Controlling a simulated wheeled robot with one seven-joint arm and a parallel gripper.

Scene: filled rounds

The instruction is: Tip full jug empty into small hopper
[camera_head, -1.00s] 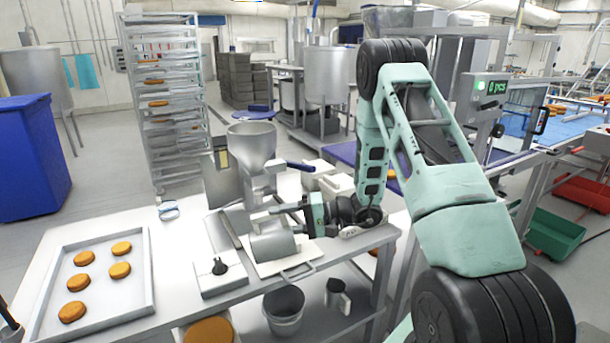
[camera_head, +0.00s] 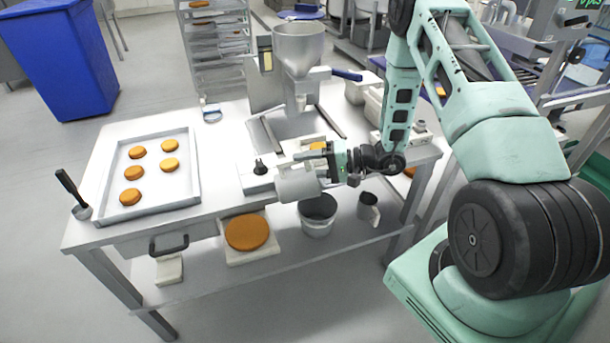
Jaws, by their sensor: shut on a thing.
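A small steel hopper (camera_head: 298,45) with a wide funnel top stands on its machine at the back of the worktable. My gripper (camera_head: 325,157) is shut on a steel jug (camera_head: 298,186). The jug is in front of the hopper, apart from it and well below its funnel mouth, near the table's front edge. The jug's mouth and contents cannot be made out, nor its exact tilt. The jaws partly hide the jug's upper part.
A tray (camera_head: 190,190) of several orange rounds lies on the worktable's left. A lone orange round (camera_head: 318,146) lies behind my gripper. Below are a bucket (camera_head: 318,215), another jug (camera_head: 368,208) and a large orange round (camera_head: 246,232). A blue handle (camera_head: 347,74) juts from the hopper machine's right.

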